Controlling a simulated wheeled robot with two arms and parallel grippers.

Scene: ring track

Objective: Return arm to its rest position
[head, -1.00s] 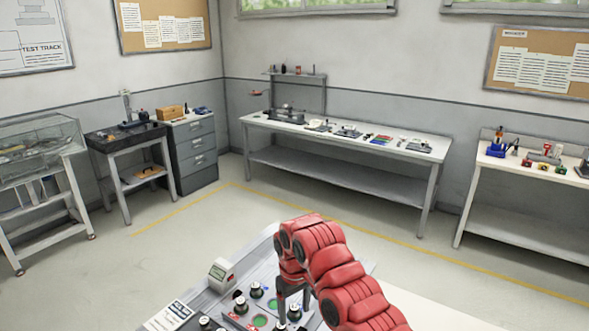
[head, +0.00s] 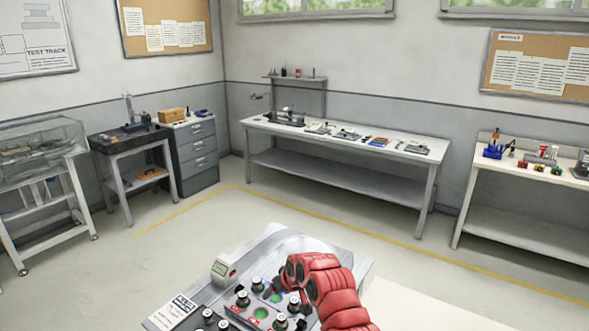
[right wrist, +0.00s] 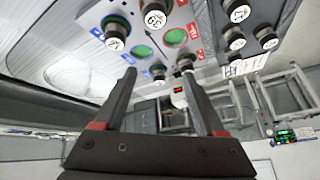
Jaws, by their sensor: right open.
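My right arm, red and segmented, comes in from the lower right in the head view over a grey panel (head: 290,243). Its gripper is mostly hidden there behind the arm. In the right wrist view my right gripper (right wrist: 158,75) has its two dark fingers spread apart with nothing between them. Beyond the fingertips are the panel's black pieces with white numbered tops (right wrist: 116,32) and a green round spot (right wrist: 142,52). My left gripper is not in view.
The panel carries several black pieces (head: 243,299), a small grey device (head: 224,268) and a white label card (head: 178,308). A long workbench (head: 350,145) stands at the back wall, a second bench (head: 520,172) at the right. The floor between is clear.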

